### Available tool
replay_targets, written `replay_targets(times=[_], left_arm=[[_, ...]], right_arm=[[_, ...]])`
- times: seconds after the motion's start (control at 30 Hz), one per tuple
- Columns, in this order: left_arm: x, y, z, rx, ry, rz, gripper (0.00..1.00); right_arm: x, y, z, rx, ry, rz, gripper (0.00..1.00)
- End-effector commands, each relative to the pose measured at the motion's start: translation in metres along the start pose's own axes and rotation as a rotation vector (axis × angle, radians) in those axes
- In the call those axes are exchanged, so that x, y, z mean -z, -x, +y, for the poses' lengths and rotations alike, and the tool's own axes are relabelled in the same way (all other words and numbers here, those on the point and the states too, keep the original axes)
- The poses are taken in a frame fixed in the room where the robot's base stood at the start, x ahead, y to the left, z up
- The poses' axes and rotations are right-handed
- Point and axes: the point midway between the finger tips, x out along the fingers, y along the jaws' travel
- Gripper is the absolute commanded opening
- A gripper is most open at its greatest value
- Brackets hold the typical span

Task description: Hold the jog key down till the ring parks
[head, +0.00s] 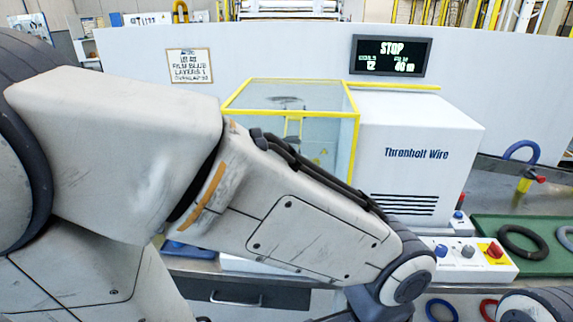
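The white wrapping machine (415,140), marked "Threnholt Wire", stands on the bench with a clear, yellow-framed guard box (290,110) on its left. My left arm crosses in front and hides the lower part of the guard; I cannot make out the ring inside. The control panel (470,262) shows at the machine's front right, with small knobs or buttons and a red button (495,250) on a yellow plate. I cannot tell which control is the jog key. Part of the panel is behind my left arm. Neither gripper shows.
A dark display (390,59) reads "STOP". A green tray (545,238) with a black coil (522,242) lies right of the panel. A blue coil (520,151) hangs on a stand behind. Blue (441,309) and red (488,308) rings show below.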

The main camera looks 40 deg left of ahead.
Motion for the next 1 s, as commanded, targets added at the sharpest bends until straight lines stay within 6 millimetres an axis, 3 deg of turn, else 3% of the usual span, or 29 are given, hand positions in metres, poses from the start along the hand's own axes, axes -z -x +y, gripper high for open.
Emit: replay_targets(times=[0.07,0.2,1.0], left_arm=[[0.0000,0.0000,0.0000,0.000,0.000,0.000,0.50],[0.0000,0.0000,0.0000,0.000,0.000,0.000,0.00],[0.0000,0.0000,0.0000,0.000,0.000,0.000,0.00]], right_arm=[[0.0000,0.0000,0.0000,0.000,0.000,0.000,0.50],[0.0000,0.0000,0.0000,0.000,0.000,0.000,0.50],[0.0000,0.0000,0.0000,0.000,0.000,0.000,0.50]])
